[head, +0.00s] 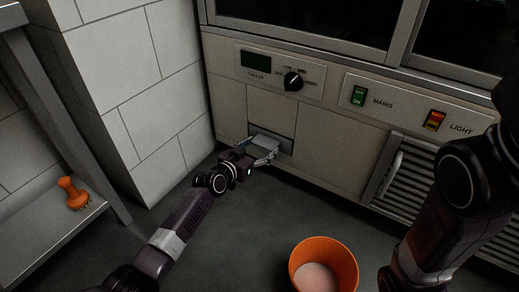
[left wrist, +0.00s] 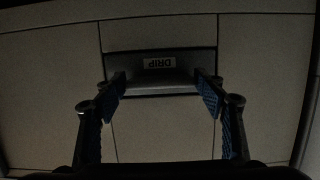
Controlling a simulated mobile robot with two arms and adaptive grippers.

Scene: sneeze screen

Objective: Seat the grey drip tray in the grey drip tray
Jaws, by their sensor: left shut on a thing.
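The grey drip tray (head: 263,144) is at a dark rectangular opening (head: 285,143) low in the beige front panel. My left gripper (head: 262,157) is shut on the drip tray, with a finger at each side. In the left wrist view the tray (left wrist: 160,80) lies between the fingertips of my left gripper (left wrist: 162,88), roughly centred on the opening. A "DRIP" label shows upside down there. How deep the tray sits in the opening I cannot tell. My right arm comes in at the right of the head view; its gripper is out of view.
An orange bucket (head: 324,262) with pale contents stands on the dark floor. An orange brush (head: 74,193) lies on a grey shelf at the left. A tiled wall (head: 135,90) stands left of the panel. A control knob (head: 293,81) and a louvred vent (head: 409,185) are on the front.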

